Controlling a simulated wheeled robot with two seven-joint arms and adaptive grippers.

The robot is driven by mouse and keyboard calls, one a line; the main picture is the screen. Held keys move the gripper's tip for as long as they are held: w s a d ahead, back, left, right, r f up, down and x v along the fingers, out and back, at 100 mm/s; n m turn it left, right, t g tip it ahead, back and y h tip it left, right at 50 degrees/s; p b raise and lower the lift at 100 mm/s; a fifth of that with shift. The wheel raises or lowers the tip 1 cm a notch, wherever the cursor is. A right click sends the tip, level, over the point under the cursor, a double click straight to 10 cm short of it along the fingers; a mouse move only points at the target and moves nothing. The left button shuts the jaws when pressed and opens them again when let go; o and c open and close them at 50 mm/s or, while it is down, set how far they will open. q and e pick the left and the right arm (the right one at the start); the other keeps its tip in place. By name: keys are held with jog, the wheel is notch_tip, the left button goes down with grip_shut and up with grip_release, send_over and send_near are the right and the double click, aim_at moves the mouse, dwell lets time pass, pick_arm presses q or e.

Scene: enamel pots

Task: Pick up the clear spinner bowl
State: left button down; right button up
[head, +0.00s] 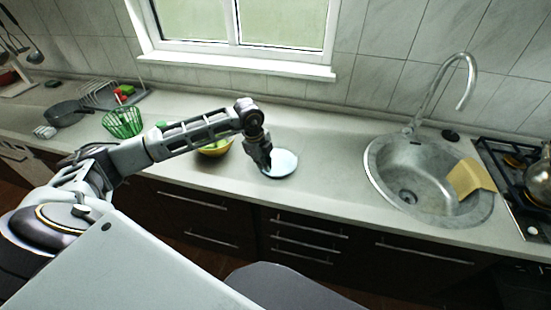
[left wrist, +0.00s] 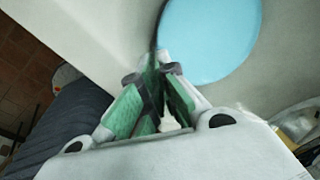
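A pale blue-white round thing (head: 281,164), which looks like the spinner bowl, sits on the counter below the window. In the left wrist view it is a large light blue round (left wrist: 212,38) at the top. My left gripper (head: 262,165) points down at its left edge. In the left wrist view the green-padded fingers (left wrist: 155,66) converge close together beside the rim. I cannot tell whether the rim is between them or whether they touch it. My right gripper is not in view.
A yellow bowl (head: 216,148) with green contents stands left of the gripper, partly behind my arm. A green wire basket (head: 123,122) and a dark pan (head: 68,112) are further left. The sink (head: 428,182) is to the right, with clear counter between.

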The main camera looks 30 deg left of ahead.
pick_arm(q)
jog(key=shift+r, duration=1.15)
jog(key=shift+r+b, duration=0.35)
jog(key=shift+r, duration=3.4)
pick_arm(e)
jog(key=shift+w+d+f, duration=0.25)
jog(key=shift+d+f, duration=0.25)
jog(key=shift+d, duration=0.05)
pick_arm(q)
jog(key=shift+r, duration=0.1)
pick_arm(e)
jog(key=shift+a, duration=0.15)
